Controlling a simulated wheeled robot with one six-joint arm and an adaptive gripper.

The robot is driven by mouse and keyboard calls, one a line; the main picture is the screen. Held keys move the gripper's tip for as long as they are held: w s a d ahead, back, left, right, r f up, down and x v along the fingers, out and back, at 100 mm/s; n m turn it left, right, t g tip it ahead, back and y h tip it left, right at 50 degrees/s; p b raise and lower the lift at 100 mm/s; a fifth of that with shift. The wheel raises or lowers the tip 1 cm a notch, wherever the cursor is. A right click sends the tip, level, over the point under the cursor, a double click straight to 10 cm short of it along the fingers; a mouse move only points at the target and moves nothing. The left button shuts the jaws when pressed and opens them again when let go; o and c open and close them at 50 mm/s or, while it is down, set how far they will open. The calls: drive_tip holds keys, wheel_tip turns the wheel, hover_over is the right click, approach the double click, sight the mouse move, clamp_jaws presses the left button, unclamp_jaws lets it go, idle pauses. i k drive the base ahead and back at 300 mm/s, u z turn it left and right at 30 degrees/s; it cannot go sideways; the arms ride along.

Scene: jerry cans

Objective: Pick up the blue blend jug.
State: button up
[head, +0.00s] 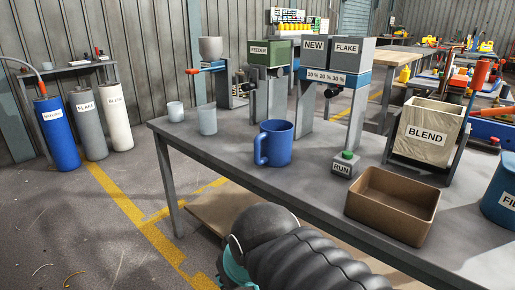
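A blue jug (275,144) stands upright on the grey table (230,158), near its front edge and left of the middle. Its handle points left toward the viewer, and no label shows on it. A second blue vessel (500,190), lettered "FI…", is cut off by the right edge. My dark arm shows at the bottom middle, in front of the table and apart from the jug. My gripper's fingers are not visible.
Two pale cups (207,119) stand left of the jug. The RUN button box (345,164), a brown open bin (392,204) and the BLEND container (428,130) are to its right. The FEEDER unit (270,53) and NEW/FLAKE hoppers (333,52) stand behind.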

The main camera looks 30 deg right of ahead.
sight(273, 147)
drive_tip(key=u, duration=1.1)
drive_tip(key=i, duration=3.3)
drive_tip(key=z, duration=4.7)
